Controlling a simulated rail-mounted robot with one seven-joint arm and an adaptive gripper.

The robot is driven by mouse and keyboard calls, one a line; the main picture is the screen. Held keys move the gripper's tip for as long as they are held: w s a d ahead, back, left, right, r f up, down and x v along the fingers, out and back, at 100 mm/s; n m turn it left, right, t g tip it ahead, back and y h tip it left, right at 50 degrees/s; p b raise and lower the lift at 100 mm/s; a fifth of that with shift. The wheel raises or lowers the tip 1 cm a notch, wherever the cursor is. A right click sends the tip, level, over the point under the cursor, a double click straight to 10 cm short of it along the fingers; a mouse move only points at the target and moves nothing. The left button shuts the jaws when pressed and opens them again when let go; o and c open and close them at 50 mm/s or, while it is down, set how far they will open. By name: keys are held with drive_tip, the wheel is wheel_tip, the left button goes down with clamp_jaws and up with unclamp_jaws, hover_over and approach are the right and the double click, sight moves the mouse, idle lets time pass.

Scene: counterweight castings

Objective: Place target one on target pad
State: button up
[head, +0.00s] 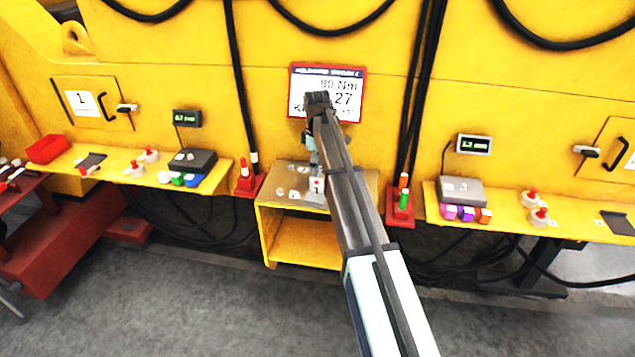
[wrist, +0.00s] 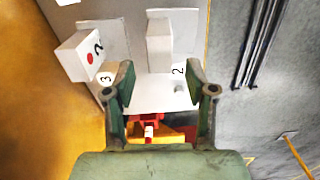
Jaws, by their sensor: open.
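My gripper (head: 313,158) is at the small yellow centre table in the head view. In the wrist view my gripper (wrist: 160,88) is open, with nothing between its fingertips. A white block (wrist: 160,45) stands beyond the fingertips, close to a "2" label. Another white block (wrist: 85,57), with a red dot and a black figure like a 2, stands to the left near a "3" label. Both are on a white plate (wrist: 135,95). A white tag with a 1 (head: 317,185) shows under my gripper in the head view. I cannot tell which thing is target one or the pad.
The centre table (head: 290,178) holds small light pieces. Yellow shelves to the left (head: 110,165) and right (head: 510,222) carry scales, coloured blocks and red-topped pieces. Red stands (head: 248,186) flank the table. A red-bordered sign (head: 350,90) and hanging black cables are behind my arm.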

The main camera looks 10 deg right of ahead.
wheel_tip(320, 180, up, 7)
drive_tip(key=b, duration=0.1)
drive_tip(key=shift+r+b, duration=0.15)
drive_tip(key=shift+b, duration=0.25)
drive_tip(key=o, duration=0.5)
drive_tip(key=shift+r, duration=0.65)
